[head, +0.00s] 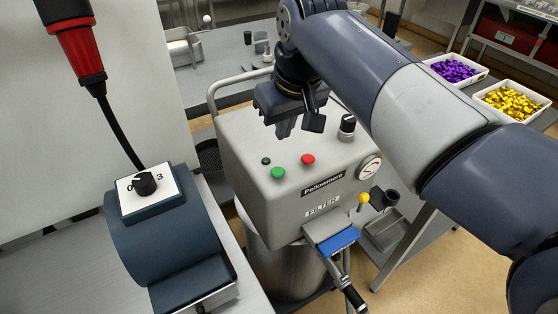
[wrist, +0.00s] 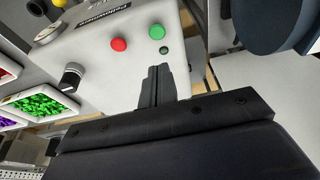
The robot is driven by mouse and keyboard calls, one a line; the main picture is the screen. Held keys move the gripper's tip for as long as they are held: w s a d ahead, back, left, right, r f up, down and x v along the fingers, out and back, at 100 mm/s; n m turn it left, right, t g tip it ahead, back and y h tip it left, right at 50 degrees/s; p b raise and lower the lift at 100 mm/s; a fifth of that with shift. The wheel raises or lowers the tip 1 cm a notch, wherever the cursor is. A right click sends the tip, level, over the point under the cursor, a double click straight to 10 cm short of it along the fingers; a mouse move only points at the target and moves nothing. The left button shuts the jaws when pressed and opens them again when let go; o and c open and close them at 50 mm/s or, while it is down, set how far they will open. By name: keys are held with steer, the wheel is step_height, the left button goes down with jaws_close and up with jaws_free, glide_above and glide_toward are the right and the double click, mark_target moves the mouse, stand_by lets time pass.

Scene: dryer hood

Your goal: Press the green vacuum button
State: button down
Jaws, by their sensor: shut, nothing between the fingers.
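The green button (head: 278,173) is on the front left of the light grey vacuum housing (head: 250,150), with a small dark green spot above it. It also shows in the wrist view (wrist: 157,32), beyond the fingertips. A red button (head: 308,160) is to its right in the head view. My gripper (head: 284,134) is shut and empty. It is over the housing, behind the green button as the head view shows it, and appears apart from it. In the wrist view the closed fingers (wrist: 158,72) point toward the panel just short of the small dark spot.
A black knob (head: 347,127) and a round gauge (head: 369,167) are on the housing's right. A yellow-tipped lever (head: 363,200) sticks out below. A blue-grey unit with a dial (head: 146,183) stands at the left. Bins of purple (head: 453,70) and yellow pieces (head: 513,102) are at the far right.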

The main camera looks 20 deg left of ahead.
glide_toward(279, 174)
steer(key=f, duration=0.1)
steer(key=w+a+f, duration=0.1)
steer(key=f, duration=0.1)
steer(key=w+a+f, duration=0.1)
steer(key=f, duration=0.1)
steer(key=shift+w+a, duration=0.1)
steer(key=shift+a, duration=0.1)
steer(key=shift+f, duration=0.65)
step_height(279, 174, down, 2)
steer(key=shift+f+b, duration=0.15)
steer(key=shift+b, duration=0.55)
steer(key=shift+s+d+f, duration=0.15)
steer(key=shift+s+d, duration=0.05)
step_height(279, 174, up, 6)
steer(key=p, duration=0.4)
steer(key=shift+w+a+p, duration=0.1)
steer(key=shift+w+p, duration=0.05)
steer(key=shift+p, duration=0.15)
steer(key=v, duration=0.9)
steer(key=shift+r+b, duration=0.2)
steer(key=shift+b, duration=0.25)
